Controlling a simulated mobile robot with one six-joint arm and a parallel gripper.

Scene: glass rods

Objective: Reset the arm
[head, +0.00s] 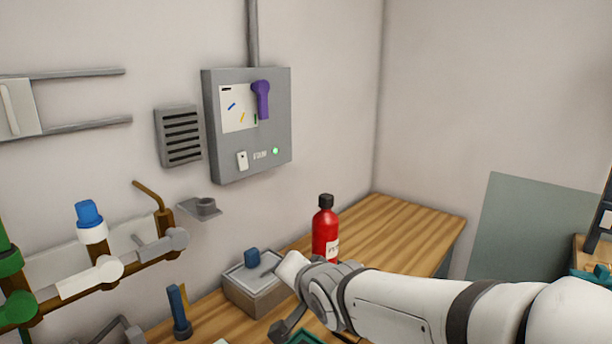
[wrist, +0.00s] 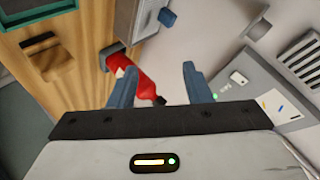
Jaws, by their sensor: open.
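My arm (head: 400,300) reaches in from the lower right in the head view, with its wrist in front of the wooden bench. In the wrist view, my gripper (wrist: 160,80) is open, its two blue-grey fingers apart with nothing held between them. A red bottle (head: 325,236) with a black cap and a white label stands upright on the bench behind my arm. In the wrist view the bottle (wrist: 146,85) shows beyond the fingers, partly hidden by the left one. I cannot tell the exact gap.
A grey box with a blue knob (head: 252,258) sits beside my wrist. A grey wall panel (head: 270,165) with a purple handle hangs above. Pipes with valves (head: 95,270) run along the left wall. The bench right of the bottle (head: 400,225) is clear.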

